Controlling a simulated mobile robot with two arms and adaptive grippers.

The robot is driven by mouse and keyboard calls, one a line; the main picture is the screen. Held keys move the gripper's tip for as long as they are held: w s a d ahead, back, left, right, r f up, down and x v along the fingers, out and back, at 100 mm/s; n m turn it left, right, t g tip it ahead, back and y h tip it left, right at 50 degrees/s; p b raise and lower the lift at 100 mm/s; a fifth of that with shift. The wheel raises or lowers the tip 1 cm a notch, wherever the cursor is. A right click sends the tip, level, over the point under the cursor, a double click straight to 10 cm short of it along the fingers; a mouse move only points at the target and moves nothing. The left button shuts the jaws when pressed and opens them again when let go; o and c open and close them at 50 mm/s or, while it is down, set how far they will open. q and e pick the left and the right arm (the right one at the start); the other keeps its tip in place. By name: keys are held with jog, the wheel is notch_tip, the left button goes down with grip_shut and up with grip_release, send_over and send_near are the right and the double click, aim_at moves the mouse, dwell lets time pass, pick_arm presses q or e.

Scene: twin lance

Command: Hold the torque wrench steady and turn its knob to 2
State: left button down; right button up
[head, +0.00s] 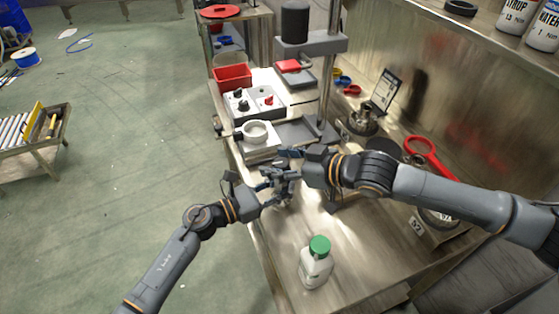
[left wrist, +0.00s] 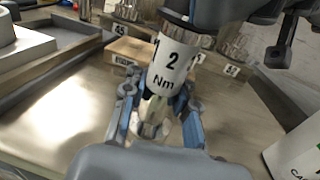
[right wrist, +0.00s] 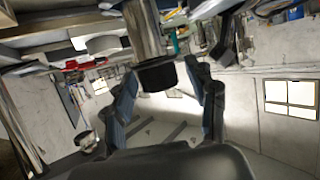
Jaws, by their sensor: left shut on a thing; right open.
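In the left wrist view the torque wrench (left wrist: 172,66) stands tilted, with a white band marked "2 Nm" and a dark knob end (left wrist: 178,20) above it. My left gripper (left wrist: 158,98) is shut on the wrench below the band. In the head view my left gripper (head: 272,184) is just below my right gripper (head: 282,164), and the wrench is mostly hidden between them. In the right wrist view a black cylinder on a metal shaft (right wrist: 156,74) shows between the spread fingers of my right gripper (right wrist: 165,88); whether they touch it is unclear.
A white bottle with a green cap (head: 317,262) stands on the bench (head: 285,245) near its front. A white ring-shaped fixture (head: 256,131), a control box (head: 252,102) and a red bin (head: 232,77) lie beyond the grippers. A red-handled tool (head: 428,155) is at right.

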jog(key=shift+c, duration=0.2)
jog(key=c, duration=1.1)
jog(key=shift+c, duration=0.2)
jog(key=shift+n+g, duration=0.3)
jog(key=shift+g, duration=0.1)
jog(key=shift+y, duration=0.3)
jog(key=o, duration=1.2)
jog(key=shift+d, duration=0.1)
